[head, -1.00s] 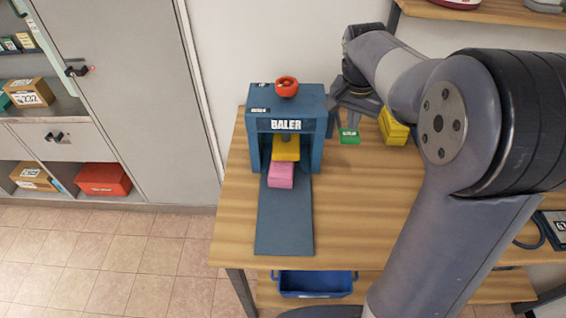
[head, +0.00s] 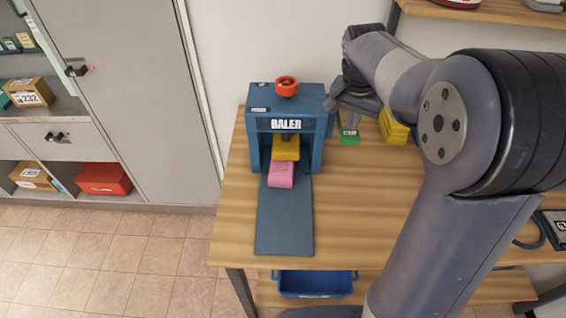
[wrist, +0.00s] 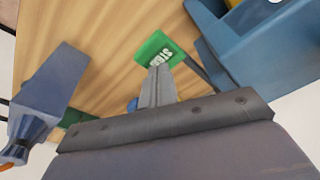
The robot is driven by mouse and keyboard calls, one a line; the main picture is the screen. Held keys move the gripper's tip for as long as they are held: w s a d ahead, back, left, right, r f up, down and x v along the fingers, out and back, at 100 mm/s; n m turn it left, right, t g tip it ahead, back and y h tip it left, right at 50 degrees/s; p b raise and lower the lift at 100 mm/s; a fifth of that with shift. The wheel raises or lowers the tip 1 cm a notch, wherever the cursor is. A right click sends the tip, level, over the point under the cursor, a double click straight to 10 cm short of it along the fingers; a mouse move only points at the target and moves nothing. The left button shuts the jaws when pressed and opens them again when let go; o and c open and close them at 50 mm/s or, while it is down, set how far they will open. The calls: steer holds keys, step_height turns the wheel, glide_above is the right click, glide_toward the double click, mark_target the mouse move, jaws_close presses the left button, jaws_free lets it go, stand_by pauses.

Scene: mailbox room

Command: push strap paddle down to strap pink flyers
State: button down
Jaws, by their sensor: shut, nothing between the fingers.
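The green strap paddle (head: 349,136) sits low at the right side of the blue baler (head: 312,104). It also shows in the wrist view (wrist: 160,50), with partly legible lettering. The pink flyers (head: 281,175) lie in the baler's mouth, under a yellow plate (head: 286,150), with their front end sticking out. My gripper (wrist: 158,72) is shut and empty. In the wrist view its tips appear just below the green paddle; I cannot tell whether they touch it. In the head view my gripper is beside the baler's right side, its tips unclear.
Yellow blocks (head: 393,127) stand right of the paddle. A blue bin (head: 314,284) is below the wooden table (head: 355,215). The table's middle is clear.

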mark_target(350, 134)
steer(key=shift+f+b, duration=0.6)
steer(key=shift+f, duration=0.5)
steer(key=shift+f+b, duration=0.35)
steer(key=shift+f, duration=0.35)
steer(key=shift+f+b, duration=0.3)
steer(key=shift+f, duration=0.3)
